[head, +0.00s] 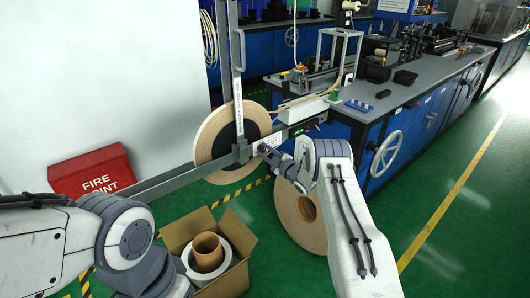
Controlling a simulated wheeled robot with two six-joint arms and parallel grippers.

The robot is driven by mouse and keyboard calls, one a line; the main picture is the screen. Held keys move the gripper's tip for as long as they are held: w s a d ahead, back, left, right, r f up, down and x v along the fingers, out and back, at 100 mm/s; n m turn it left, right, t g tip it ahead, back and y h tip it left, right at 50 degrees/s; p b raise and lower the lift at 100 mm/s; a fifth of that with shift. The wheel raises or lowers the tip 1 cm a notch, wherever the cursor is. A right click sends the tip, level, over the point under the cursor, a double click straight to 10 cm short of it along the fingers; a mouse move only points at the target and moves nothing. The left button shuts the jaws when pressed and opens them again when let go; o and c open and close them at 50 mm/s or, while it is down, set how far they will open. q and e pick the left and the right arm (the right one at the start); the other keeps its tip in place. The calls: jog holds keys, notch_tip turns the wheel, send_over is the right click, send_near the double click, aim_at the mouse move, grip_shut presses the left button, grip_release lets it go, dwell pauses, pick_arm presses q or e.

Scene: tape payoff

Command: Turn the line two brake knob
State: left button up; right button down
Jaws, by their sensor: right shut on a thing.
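My right gripper (267,151) is at the steel frame, just right of the hub of the mounted tape reel (207,137). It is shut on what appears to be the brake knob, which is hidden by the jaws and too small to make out. A label plate (268,141) sits right above the jaws, and a small box with a green display (297,131) is to their right. My left arm comes in from the left and bends down; its gripper is out of the picture.
A steel bar (165,185) crosses to the left, in front of a red fire point box (92,172). An open carton (237,238) with rolls and a large tape reel (299,217) stand on the floor below. A blue machine bench (400,105) fills the right; green floor is clear beyond.

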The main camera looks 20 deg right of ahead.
jog(key=shift+m, duration=0.3)
jog(key=m+b, duration=0.1)
jog(key=m, duration=0.1)
jog(key=shift+f+m+b, duration=0.15)
jog(key=shift+m+b, duration=0.25)
jog(key=m+b, duration=0.1)
jog(key=m, duration=0.3)
jog(key=m+b, duration=0.1)
jog(key=m, duration=0.4)
jog(key=shift+g, duration=0.3)
jog(key=m, duration=0.4)
jog(key=shift+s+a+m, duration=0.1)
jog(key=shift+m, duration=0.3)
jog(key=c, duration=0.6)
grip_release()
jog(key=shift+o, duration=0.2)
